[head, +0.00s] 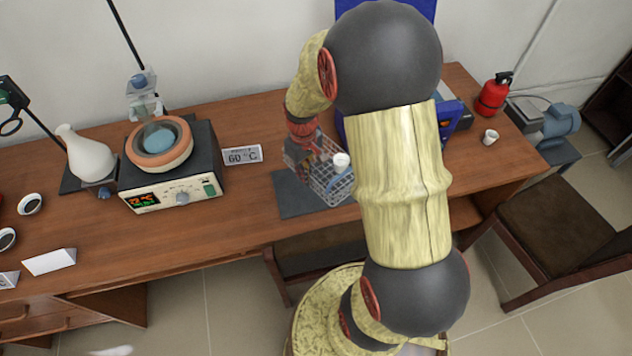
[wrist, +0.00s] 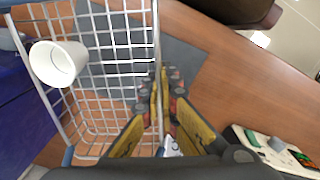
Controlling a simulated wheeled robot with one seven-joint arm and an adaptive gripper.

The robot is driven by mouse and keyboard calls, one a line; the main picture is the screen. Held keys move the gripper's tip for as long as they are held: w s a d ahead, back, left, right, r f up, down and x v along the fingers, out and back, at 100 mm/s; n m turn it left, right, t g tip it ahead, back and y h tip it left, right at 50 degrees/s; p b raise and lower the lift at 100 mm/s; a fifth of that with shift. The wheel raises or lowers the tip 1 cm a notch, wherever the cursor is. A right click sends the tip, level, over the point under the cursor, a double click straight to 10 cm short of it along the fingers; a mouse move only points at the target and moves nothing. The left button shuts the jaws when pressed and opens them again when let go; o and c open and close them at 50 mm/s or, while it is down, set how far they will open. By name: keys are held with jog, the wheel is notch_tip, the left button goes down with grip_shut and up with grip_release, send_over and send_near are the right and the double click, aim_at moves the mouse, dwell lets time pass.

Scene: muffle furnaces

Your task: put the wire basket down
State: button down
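The wire basket (head: 337,187) is over the dark grey mat (head: 290,200) on the wooden table, partly hidden behind my arm. A small white cup (head: 341,160) is in it. My gripper (head: 303,150) is at the basket's left side. In the wrist view the basket (wrist: 113,60) fills the left, with the white cup (wrist: 58,63) inside near its far-left side. The gripper fingers (wrist: 160,95) are closed on the basket's near-side wire wall. The mat (wrist: 190,62) shows below and beside the basket. I cannot tell whether the basket's bottom touches it.
A blue furnace (head: 449,115) stands right behind my arm. A heating unit (head: 180,190) with a bowl and a 60 °C sign (head: 242,155) are to the left. A red extinguisher (head: 493,95) and a white cup (head: 490,137) are to the right.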

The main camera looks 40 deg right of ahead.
jog(key=n, duration=0.3)
jog(key=shift+w+f+n, duration=0.25)
jog(key=shift+f+n, duration=0.05)
jog(key=shift+f, duration=0.25)
notch_tip(320, 180, down, 9)
jog(key=b, duration=0.3)
jog(key=shift+f, duration=0.15)
jog(key=shift+f, duration=0.2)
jog(key=c, duration=2)
grip_release()
jog(key=shift+c, duration=0.2)
